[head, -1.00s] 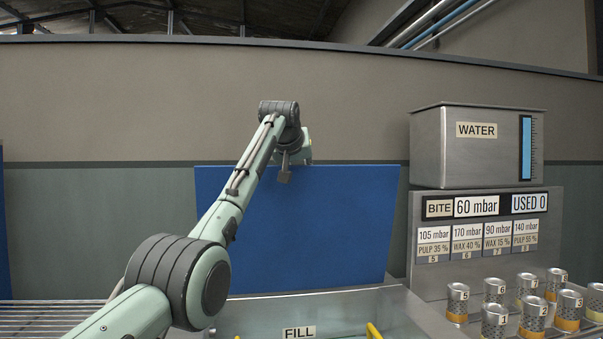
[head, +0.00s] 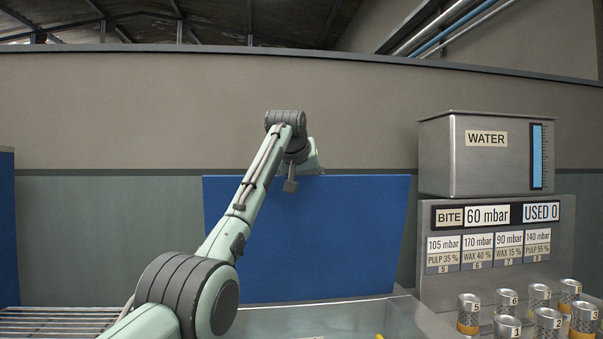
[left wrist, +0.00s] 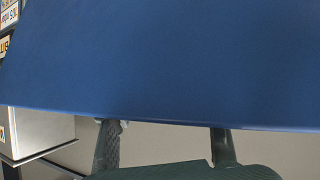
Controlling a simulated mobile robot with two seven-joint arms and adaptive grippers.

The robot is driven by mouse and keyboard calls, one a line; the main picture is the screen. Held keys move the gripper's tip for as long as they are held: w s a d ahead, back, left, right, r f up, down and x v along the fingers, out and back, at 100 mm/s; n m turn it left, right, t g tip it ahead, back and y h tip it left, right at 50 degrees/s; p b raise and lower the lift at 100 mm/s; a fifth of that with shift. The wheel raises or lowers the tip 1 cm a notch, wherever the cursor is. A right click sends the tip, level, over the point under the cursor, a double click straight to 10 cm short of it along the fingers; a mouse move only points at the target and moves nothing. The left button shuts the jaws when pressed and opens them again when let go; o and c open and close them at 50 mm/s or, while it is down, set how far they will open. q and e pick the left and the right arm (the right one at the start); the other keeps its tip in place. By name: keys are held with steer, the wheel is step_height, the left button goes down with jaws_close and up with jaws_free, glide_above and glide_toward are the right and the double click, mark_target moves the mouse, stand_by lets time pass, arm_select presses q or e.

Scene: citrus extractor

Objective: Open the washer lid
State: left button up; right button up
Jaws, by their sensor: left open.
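The washer lid (head: 330,240) is a blue panel standing upright at the back of the metal washer tub (head: 300,318). In the left wrist view, the lid (left wrist: 170,60) fills the upper part of the picture, its edge running across the middle. My left gripper (left wrist: 165,127) is open there, its two fingers spread with tips at the lid's edge; contact cannot be told. Nothing shows held between them. My right gripper is out of view.
A metal water tank (head: 490,168) stands at the right above a display panel (head: 495,235). Several numbered cans (head: 507,327) stand in front of the panel. A roller conveyor (head: 55,320) lies at the left. The wall behind is plain.

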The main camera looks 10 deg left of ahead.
arm_select(q)
steer(key=v, duration=1.1)
steer(key=shift+a, duration=0.15)
steer(key=shift+f, duration=0.1)
steer(key=shift+f, duration=0.1)
